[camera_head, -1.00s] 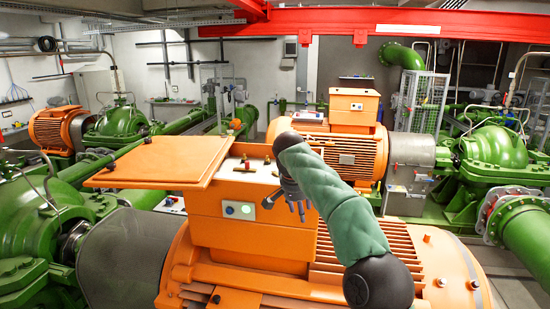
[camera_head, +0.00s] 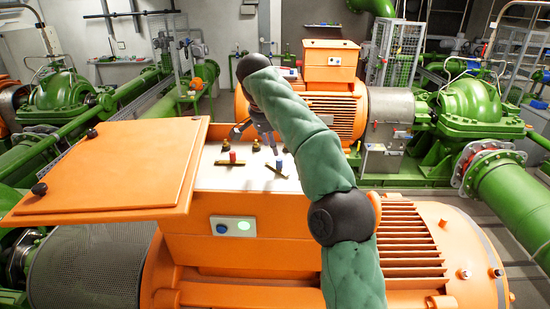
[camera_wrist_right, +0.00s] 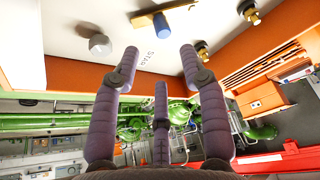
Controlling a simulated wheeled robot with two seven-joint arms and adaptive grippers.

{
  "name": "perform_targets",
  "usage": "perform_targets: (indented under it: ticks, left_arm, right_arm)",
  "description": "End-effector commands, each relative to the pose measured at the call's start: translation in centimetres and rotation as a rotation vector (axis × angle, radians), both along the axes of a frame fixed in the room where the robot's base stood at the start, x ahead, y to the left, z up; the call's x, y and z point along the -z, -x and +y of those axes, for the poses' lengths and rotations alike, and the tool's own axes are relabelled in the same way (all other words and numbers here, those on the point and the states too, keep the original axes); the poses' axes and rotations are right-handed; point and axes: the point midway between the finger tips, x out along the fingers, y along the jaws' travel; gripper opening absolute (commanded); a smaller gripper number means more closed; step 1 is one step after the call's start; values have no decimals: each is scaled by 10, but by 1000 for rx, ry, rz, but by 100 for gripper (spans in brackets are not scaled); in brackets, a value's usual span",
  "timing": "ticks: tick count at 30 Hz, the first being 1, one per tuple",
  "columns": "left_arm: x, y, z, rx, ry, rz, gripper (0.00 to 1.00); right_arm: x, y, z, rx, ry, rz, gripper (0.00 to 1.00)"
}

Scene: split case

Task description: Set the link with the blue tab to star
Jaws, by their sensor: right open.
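The link with the blue tab (camera_head: 279,163) is a short brass bar on the white panel (camera_head: 208,176) inside the open orange terminal box. In the right wrist view the blue tab (camera_wrist_right: 162,25) stands on its bar beyond my fingertips, near the printed word STAR (camera_wrist_right: 148,49). A second link, with a red tab (camera_head: 232,157), lies to its left. My right gripper (camera_head: 256,139) is over the back of the panel. Its three fingers (camera_wrist_right: 158,60) are spread, empty and apart from the blue tab. My left gripper is out of view.
The box's orange lid (camera_head: 110,165) is swung out to the left. Brass posts (camera_wrist_right: 202,50) stand on the panel near my fingers, and a grey knob (camera_wrist_right: 99,44) is beside them.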

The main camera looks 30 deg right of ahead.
Motion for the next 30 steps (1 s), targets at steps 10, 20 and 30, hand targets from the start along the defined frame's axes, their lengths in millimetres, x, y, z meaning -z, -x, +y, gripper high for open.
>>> perform_targets:
  ticks: [10, 20, 30]
  left_arm:
    - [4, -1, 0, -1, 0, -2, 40]
    - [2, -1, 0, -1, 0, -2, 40]
    - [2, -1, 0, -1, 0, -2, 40]
  right_arm:
    - [57, -13, -19, 1, 0, 5, 44]
    - [87, -20, -30, -1, -1, 1, 44]
    - [90, -21, -30, -1, -1, 2, 41]
